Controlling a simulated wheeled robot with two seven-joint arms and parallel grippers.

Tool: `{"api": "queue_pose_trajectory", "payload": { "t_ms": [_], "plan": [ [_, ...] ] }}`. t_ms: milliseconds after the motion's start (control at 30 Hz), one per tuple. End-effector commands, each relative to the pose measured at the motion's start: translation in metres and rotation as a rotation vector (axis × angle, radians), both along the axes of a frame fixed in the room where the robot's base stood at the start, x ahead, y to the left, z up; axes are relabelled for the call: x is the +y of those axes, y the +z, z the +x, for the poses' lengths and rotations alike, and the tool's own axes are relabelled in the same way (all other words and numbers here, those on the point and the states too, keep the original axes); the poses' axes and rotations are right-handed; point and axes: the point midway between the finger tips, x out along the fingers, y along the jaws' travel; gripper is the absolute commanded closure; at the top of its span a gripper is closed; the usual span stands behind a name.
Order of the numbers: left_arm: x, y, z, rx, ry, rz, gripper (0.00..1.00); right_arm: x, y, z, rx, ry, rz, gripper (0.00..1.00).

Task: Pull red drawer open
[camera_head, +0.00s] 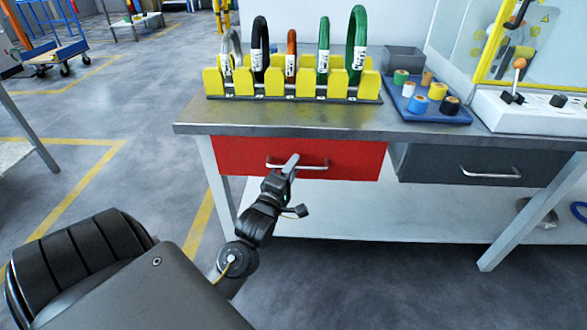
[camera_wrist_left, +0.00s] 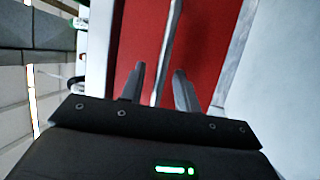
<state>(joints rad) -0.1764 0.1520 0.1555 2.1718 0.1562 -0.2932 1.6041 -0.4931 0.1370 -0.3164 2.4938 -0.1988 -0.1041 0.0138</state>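The red drawer (camera_head: 345,160) is under the left part of the workbench and looks shut. It has a light metal bar handle (camera_head: 312,166) across its front. My left gripper (camera_head: 289,163) is at the left-middle part of this handle. In the left wrist view, the red drawer front (camera_wrist_left: 205,35) fills the middle, and the handle (camera_wrist_left: 164,60) runs between the two fingers of my left gripper (camera_wrist_left: 159,72). The fingers are apart, with gaps beside the bar; whether either touches it, I cannot tell. My right gripper is not in view.
The workbench (camera_head: 300,118) carries a yellow rack (camera_head: 245,85) with several coils and a blue tray (camera_head: 437,116) of tape rolls. A grey drawer (camera_head: 430,168) is to the right of the red one. The floor in front is clear.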

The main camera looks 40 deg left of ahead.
Motion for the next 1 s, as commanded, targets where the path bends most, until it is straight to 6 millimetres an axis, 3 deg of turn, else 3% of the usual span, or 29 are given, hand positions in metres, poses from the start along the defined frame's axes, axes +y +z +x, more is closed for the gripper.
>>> {"api": "queue_pose_trajectory", "payload": {
  "t_ms": [333,600,1000],
  "plan": [
    [0.0010,0.0009,0.0042,0.000,-0.001,0.000,0.68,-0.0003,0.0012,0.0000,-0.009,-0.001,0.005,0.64],
    [0.0008,0.0007,0.0041,0.000,-0.001,0.000,1.00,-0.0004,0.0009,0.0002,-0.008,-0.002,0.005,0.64],
    [-0.0043,0.0010,0.0034,0.001,-0.006,-0.001,1.00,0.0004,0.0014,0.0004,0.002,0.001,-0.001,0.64]
  ]
}}
